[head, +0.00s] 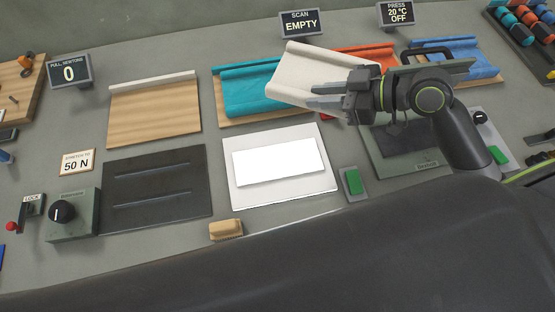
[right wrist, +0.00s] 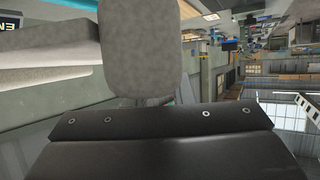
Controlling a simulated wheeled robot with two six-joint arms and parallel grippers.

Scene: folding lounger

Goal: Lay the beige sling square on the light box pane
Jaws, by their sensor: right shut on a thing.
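The beige sling (head: 303,68) is held up in the air in the head view, above and in front of the teal sling, and looks tilted. My right gripper (head: 322,97) is shut on its lower right part. In the right wrist view, a pale fabric edge that looks like the sling (right wrist: 45,48) shows at the left beside a grey finger. The light box (head: 235,195) lies flat, left of and below the gripper. Its bright white pane (head: 280,161) is bare. My left gripper is in neither view.
A teal sling (head: 240,92), an orange sling (head: 365,60) and a blue sling (head: 462,58) lie on boards behind. A dark grooved plate (head: 155,185) and a green button (head: 354,183) flank the light box. The scan sign (head: 301,24) reads EMPTY.

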